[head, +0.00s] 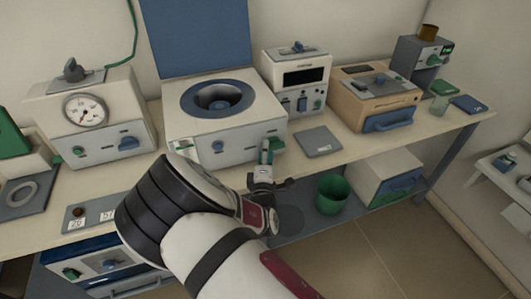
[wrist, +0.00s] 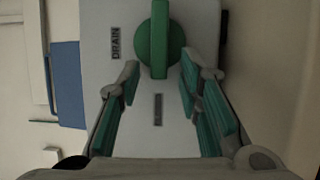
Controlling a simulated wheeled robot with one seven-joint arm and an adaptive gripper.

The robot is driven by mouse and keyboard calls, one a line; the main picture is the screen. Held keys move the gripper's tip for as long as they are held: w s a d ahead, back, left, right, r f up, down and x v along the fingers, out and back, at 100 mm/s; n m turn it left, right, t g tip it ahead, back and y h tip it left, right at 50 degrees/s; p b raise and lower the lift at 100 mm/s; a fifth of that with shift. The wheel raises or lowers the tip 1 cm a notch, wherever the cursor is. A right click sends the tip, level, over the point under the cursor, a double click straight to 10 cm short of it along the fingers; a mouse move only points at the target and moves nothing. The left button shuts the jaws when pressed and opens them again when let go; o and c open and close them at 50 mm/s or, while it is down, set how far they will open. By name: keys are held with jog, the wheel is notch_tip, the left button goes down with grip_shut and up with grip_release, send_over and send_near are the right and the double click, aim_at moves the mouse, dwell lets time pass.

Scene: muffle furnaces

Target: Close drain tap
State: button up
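The drain tap (wrist: 160,38) is a green elongated handle on a pale panel, upright in the wrist view. A label reading DRAIN (wrist: 115,43) is to its left. My gripper (wrist: 161,78) is open, with its green-padded fingers to either side of the tap's lower end. The gap between the pads is empty below the tap; I cannot tell whether the fingertips touch it. In the head view my gripper (head: 267,150) is at the right front of the white machine (head: 230,140) with a raised blue lid (head: 197,38). There the tap is hard to tell from the finger pads.
A grey flat plate (head: 318,141) lies on the bench to the right of my gripper. A white instrument (head: 297,80) and a tan box (head: 372,95) stand further right. A green bin (head: 332,193) and a white box (head: 383,178) are below the bench top.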

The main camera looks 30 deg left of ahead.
jog(key=v, duration=1.2)
dwell(0.5)
jog(key=w+d+r+m+g+h, duration=0.45)
jog(key=w+d+m, duration=0.25)
jog(key=w+m, duration=0.25)
jog(key=d+r+m+g, duration=0.3)
jog(key=d+r+m, duration=0.3)
jog(key=d+r, duration=0.6)
jog(key=s+d+r+m+g, duration=0.2)
jog(key=s+d+r+m, duration=0.2)
jog(key=s+d+r, duration=0.75)
jog(key=s+d+m+g+h, duration=0.2)
jog(key=s+d+m+h, duration=0.2)
jog(key=s+d, duration=0.9)
jog(key=shift+s+r, duration=0.25)
jog(key=shift+r, duration=0.2)
